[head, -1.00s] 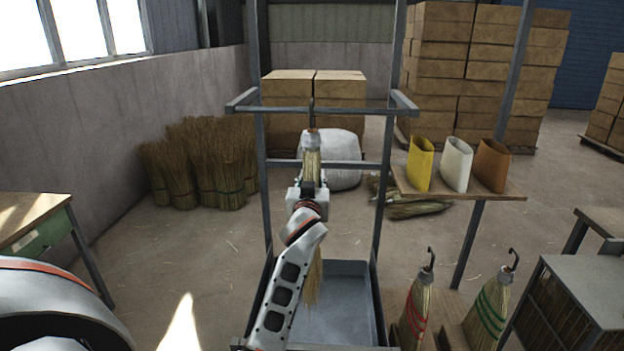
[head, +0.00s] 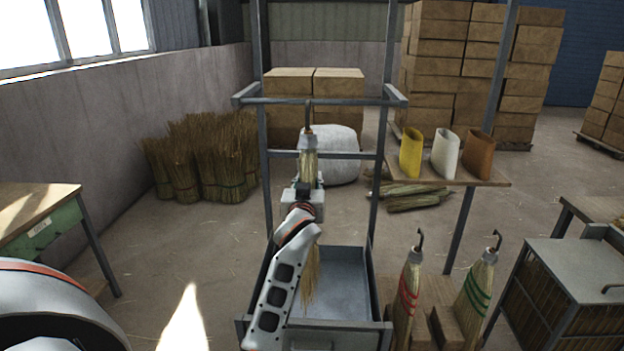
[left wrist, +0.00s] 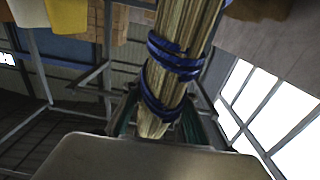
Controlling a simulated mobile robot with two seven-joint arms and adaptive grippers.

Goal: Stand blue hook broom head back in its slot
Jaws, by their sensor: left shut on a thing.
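My left gripper (head: 304,185) is shut on the blue hook broom head (head: 308,161), which is upright in front of the metal rack (head: 262,175). Its dark hook points up and overlaps the rack's top rail in the picture; I cannot tell if they touch. Its bristles hang below the gripper, over the grey tray. The left wrist view shows the blue-banded broom head (left wrist: 172,58) between my fingers (left wrist: 158,122). A wooden stand (head: 437,300) at lower right holds a red-banded (head: 407,295) and a green-banded broom head (head: 474,300). The blue one's slot is not clearly visible. My right gripper is out of view.
The grey tray (head: 345,275) is at the rack's base. A shelf (head: 450,178) with yellow, white and brown sleeves is right of the rack. A metal-topped crate (head: 575,262) stands right of the stand. A workbench (head: 40,205) is at left.

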